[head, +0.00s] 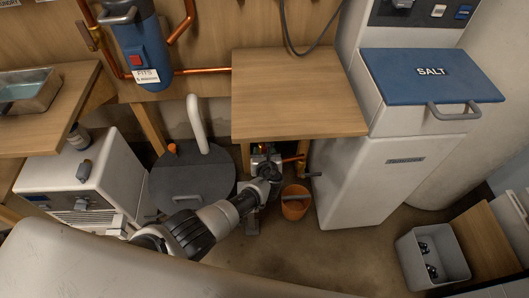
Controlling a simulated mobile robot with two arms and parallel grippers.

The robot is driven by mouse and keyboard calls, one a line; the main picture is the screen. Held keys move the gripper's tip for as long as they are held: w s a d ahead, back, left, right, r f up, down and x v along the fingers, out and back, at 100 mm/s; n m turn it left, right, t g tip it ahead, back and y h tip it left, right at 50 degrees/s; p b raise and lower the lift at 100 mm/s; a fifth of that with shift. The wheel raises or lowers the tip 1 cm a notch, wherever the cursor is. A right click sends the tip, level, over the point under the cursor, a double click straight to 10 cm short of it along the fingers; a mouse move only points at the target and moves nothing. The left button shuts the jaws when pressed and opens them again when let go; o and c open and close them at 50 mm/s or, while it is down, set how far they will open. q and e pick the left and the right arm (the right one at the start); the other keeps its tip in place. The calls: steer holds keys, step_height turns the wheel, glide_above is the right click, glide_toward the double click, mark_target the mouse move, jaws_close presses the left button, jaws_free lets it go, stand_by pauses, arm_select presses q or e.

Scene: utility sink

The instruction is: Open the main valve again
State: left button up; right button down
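My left arm reaches from the lower left to the space under the front edge of the wooden shelf. My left gripper (267,158) is there, small and dark, against fittings in the shelf's shadow. A short copper pipe (293,158) runs to the right of the gripper, with a small dark handle-like part (312,174) near its end. I cannot tell for sure which part is the main valve; the gripper and shelf hide much of this spot. Whether the fingers are open or hold anything is not clear. My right gripper is not in view.
The wooden shelf (298,95) overhangs the spot. An orange bucket (295,203) stands on the floor just right of my arm. A dark round-lidded container (190,178) is to the left, a white salt cabinet (370,180) to the right. A grey bin (432,258) stands lower right.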

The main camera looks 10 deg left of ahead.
arm_select(q)
steer(key=shift+r, duration=0.1)
steer(key=shift+s+r, duration=0.1)
steer(key=shift+s, duration=0.05)
steer(key=p+v, duration=0.5)
steer(key=v, duration=0.5)
steer(key=shift+s+d, duration=0.15)
steer(key=shift+s, duration=0.1)
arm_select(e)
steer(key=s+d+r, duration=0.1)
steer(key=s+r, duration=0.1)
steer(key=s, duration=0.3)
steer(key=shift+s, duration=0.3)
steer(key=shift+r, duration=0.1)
